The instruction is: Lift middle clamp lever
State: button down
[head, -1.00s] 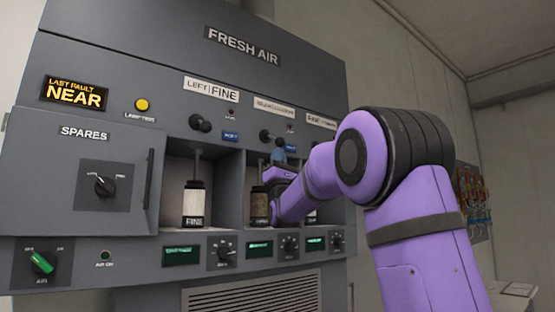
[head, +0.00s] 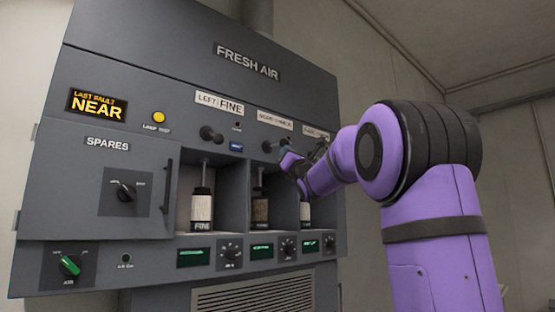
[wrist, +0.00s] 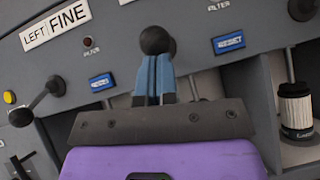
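The middle clamp lever (head: 268,146) is a black ball-ended lever under the middle label on the grey panel. Its black ball (wrist: 156,41) shows large in the wrist view, just beyond my fingertips. My gripper (head: 287,157) is close to this lever, slightly right of and below its knob in the head view. In the wrist view its two blue fingers (wrist: 155,75) stand close together with a narrow gap, their tips at the ball's lower edge. I cannot tell whether they grip the ball or only sit below it.
The left lever (head: 211,135) is on the left, above the cartridge marked FINE (head: 202,208). A brown cartridge (head: 260,209) stands in the middle bay and a white one (head: 305,212) in the right bay. Blue buttons (wrist: 228,42) sit near the levers. The SPARES door (head: 90,195) is shut.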

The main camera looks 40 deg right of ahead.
notch_tip(320, 180, up, 6)
jog(key=shift+s+g, duration=0.35)
jog(key=shift+g, duration=0.05)
dwell(0.3)
dwell(0.6)
